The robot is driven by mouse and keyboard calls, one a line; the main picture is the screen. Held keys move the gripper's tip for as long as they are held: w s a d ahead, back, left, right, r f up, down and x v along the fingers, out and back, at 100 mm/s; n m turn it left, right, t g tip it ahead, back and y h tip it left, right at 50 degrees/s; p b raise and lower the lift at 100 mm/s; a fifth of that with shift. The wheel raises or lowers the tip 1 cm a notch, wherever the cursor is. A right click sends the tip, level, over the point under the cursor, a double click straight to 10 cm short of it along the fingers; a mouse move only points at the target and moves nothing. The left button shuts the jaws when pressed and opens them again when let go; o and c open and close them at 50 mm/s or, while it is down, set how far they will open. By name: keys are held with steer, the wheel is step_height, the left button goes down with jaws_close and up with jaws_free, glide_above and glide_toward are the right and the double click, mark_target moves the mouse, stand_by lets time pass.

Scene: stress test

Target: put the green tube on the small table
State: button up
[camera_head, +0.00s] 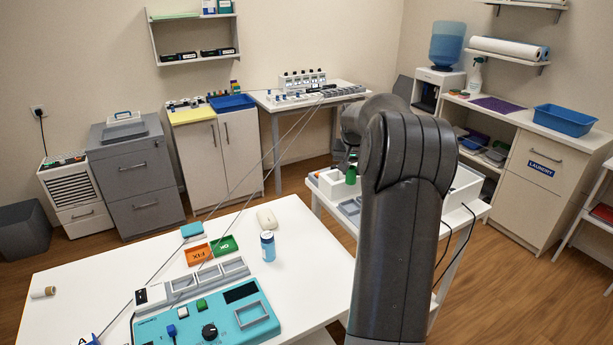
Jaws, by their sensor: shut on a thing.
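The green tube (351,175) is a small dark green piece at the centre right, just left of my arm. My gripper (350,162) is shut on its upper end, and my arm hides most of the hand. The small table (458,214) is the white-topped one with light legs, mostly behind my arm. The tube appears over this table's far left part, beside a white box. I cannot tell whether its lower end touches anything.
The small table also carries a white box (328,184) and grey trays (350,208). A large white table (310,262) in front holds a teal device (215,318) and a blue can (268,246). A counter (540,122) stands at right. Wood floor lies between.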

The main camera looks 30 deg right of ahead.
steer(key=s+d+m, duration=0.1)
steer(key=s+d, duration=0.3)
steer(key=d, duration=0.3)
steer(key=s+d, duration=0.3)
steer(key=d, duration=0.4)
steer(key=shift+w+f, duration=0.1)
steer(key=shift+f, duration=6)
steer(key=shift+f, duration=0.25)
steer(key=o, duration=1.1)
steer(key=v, duration=1)
steer(key=shift+a+r, duration=0.3)
steer(key=shift+a, duration=0.1)
